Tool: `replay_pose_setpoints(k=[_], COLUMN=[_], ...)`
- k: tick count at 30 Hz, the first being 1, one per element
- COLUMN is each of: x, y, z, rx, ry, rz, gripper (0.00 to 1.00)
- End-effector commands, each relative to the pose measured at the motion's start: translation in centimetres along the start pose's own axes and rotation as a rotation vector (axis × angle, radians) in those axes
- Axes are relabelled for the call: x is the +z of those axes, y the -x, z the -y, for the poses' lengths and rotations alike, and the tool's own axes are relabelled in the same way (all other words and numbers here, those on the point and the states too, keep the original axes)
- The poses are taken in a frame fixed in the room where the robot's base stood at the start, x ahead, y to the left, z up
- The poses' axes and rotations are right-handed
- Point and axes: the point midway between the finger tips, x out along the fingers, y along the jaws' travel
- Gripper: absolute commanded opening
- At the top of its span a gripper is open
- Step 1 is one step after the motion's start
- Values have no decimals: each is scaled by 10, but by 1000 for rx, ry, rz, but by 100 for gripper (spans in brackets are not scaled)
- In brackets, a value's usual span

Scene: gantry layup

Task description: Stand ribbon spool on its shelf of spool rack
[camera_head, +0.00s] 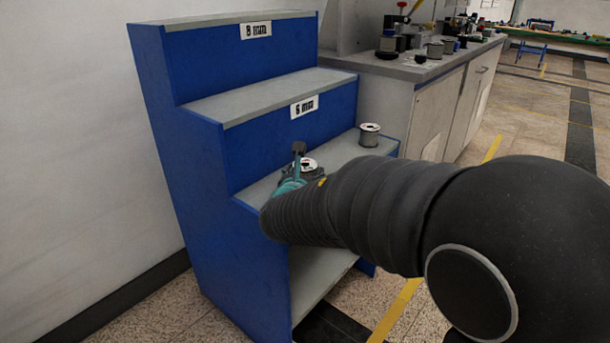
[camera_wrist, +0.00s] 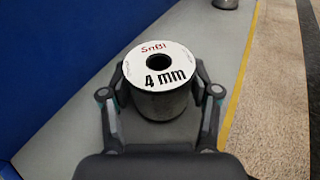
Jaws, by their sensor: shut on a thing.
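The ribbon spool (camera_wrist: 160,65) has a white top marked "SnBi" and "4 mm" and a dark, round side. It is upright, at the lowest grey step (camera_head: 343,151) of the blue spool rack (camera_head: 180,170). My gripper (camera_wrist: 161,78) is shut on the spool, one finger on each side. In the head view the spool's white top (camera_head: 308,163) shows just beyond my gripper (camera_head: 300,172); my arm hides much of both. I cannot tell whether the spool's base touches the shelf.
Another spool (camera_head: 370,135) stands at the right end of the same step. The upper steps carry labels "6 mm" (camera_head: 304,106) and "8 mm" (camera_head: 256,30) and are bare. A cluttered workbench (camera_head: 425,68) stands behind right. The step between the two spools is clear.

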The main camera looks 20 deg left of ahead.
Motion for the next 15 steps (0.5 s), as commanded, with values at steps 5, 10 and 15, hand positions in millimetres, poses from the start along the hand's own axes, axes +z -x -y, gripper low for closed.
replay_pose_setpoints(k=[5,10,15], x=[2,-2,-2], y=[0,0,0], z=[0,-1,-1], rx=[1,1,1], ry=[-1,0,1], rz=[3,3,0], gripper=[4,4,86])
